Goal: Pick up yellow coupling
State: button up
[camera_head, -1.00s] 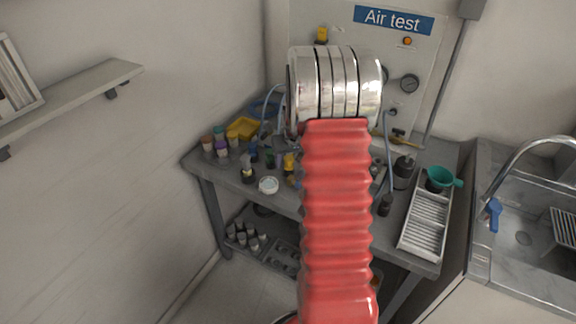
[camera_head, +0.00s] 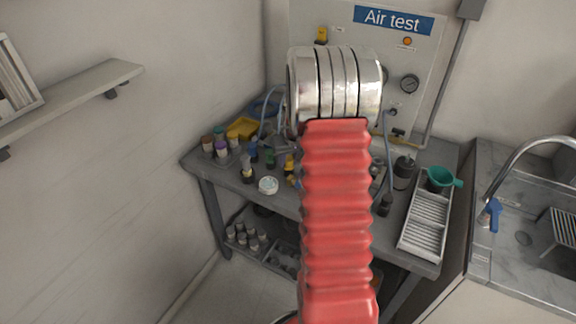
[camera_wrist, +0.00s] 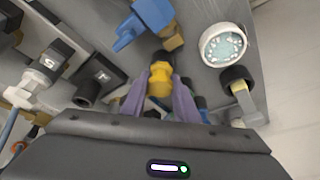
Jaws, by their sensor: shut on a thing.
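The yellow coupling (camera_wrist: 160,80) is in the wrist view, between the two purple-grey fingers of my gripper (camera_wrist: 160,95). The gripper is shut on it. In the head view a small yellow part (camera_head: 289,163) shows on the bench just left of my red arm; I cannot tell if it is the same coupling. My arm hides the gripper in the head view and covers the middle of the bench.
A round white dish (camera_wrist: 224,45), a blue fitting (camera_wrist: 148,20) and black fittings (camera_wrist: 97,78) lie close around the gripper.

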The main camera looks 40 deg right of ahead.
aim_at(289, 158)
notch_tip(289, 158, up, 10)
jog(key=shift+r, duration=0.1)
dwell(0.6)
dwell(0.4)
